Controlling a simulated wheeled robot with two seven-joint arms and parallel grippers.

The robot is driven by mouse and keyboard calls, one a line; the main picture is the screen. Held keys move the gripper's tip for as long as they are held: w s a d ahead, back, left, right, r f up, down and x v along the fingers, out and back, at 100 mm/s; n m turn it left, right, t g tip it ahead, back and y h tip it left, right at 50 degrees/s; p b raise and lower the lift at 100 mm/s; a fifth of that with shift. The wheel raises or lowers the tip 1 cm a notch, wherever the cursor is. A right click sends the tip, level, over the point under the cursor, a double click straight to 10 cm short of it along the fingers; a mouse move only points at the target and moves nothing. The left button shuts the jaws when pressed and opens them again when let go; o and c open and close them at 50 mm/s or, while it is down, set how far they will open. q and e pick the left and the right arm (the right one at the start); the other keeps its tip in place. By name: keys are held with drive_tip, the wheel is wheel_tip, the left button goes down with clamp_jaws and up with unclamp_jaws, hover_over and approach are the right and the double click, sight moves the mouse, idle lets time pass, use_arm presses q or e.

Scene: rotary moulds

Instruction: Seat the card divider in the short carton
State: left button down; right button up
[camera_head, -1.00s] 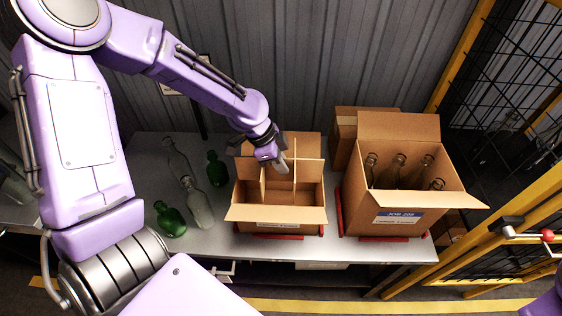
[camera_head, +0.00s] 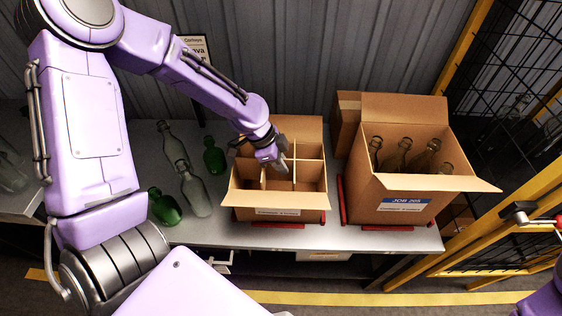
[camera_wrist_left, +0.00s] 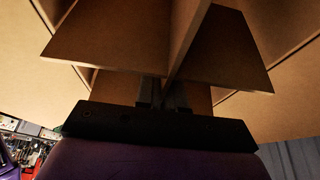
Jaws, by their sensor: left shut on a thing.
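The short carton (camera_head: 240,198) stands open on the grey bench, with its front flap folded out toward me. The brown card divider (camera_head: 293,178) is inside it, its crossed panels splitting the space into cells. Its top edges look about level with the carton's rim; whether it touches the floor is hidden. My left gripper (camera_head: 279,164) reaches down from the back left and is shut on the divider. In the left wrist view the fingers (camera_wrist_left: 163,93) pinch a card panel where the divider's panels (camera_wrist_left: 120,45) cross.
A taller carton (camera_head: 385,190) with several brown bottles stands to the right, its flaps spread out. Clear and green bottles (camera_head: 194,190) stand or lie left of the short carton. Red rails (camera_head: 342,200) edge the cartons. A yellow-framed mesh guard (camera_head: 478,235) bounds the right side.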

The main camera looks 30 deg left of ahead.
sight(283, 180)
use_arm(q)
drive_tip(key=shift+f+b, duration=1.9)
drive_tip(key=shift+f, duration=1.2)
drive_tip(key=c, duration=0.8)
unclamp_jaws()
wheel_tip(283, 180, up, 10)
drive_tip(key=p, duration=1)
drive_tip(key=shift+r+p, duration=0.1)
drive_tip(key=shift+p, duration=0.3)
